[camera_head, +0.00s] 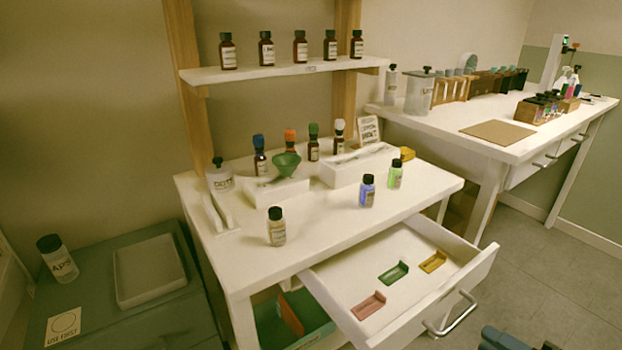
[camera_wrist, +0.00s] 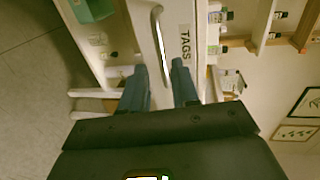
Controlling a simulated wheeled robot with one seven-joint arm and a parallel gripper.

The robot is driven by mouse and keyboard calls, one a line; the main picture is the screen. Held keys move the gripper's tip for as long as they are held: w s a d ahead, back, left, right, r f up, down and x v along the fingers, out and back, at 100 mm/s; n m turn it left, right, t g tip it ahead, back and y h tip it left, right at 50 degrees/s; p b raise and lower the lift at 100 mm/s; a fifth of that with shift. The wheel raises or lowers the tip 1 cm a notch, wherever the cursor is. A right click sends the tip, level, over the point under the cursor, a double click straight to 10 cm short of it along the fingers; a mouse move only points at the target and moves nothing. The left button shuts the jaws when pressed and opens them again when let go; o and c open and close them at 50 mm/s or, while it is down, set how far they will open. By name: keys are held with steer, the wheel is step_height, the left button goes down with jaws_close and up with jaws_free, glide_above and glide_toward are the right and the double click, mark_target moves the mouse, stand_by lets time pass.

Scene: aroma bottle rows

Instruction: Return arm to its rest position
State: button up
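My gripper (camera_wrist: 160,80) is open and empty in the wrist view, its two blue-grey fingers apart. The metal drawer handle (camera_wrist: 157,38) shows ahead, in line with the gap between them. Part of my arm's end shows at the bottom edge of the head view. It is to the right of the drawer handle (camera_head: 452,316) and apart from it. The drawer (camera_head: 345,322) stands pulled out, holding a pink, a green and a yellow piece. A TAGS label (camera_wrist: 186,44) is on the front beside the handle in the wrist view.
The white table (camera_head: 330,215) carries several bottles, a green funnel (camera_head: 286,165) and white racks. A shelf (camera_head: 285,71) of brown bottles is above. A second bench (camera_head: 450,133) stands at right. Grey floor (camera_head: 560,270) is open at lower right.

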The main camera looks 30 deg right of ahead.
steer(key=s+a+f+n+g+h+p, duration=0.15)
steer(key=s+a+n+g+p, duration=0.35)
steer(key=a, duration=0.5)
steer(key=s+a+r+n+t+p, duration=0.1)
steer(key=s+a+r+n+t, duration=0.1)
steer(key=a+r+n, duration=0.4)
steer(key=s+a+r+n+t+p, duration=0.1)
steer(key=s+a+r+n, duration=0.4)
steer(key=r, duration=0.7)
steer(key=shift+s+a+n+t+y, duration=0.15)
steer(key=shift+a+n+t+y, duration=0.3)
steer(key=shift+a+n+t, duration=0.3)
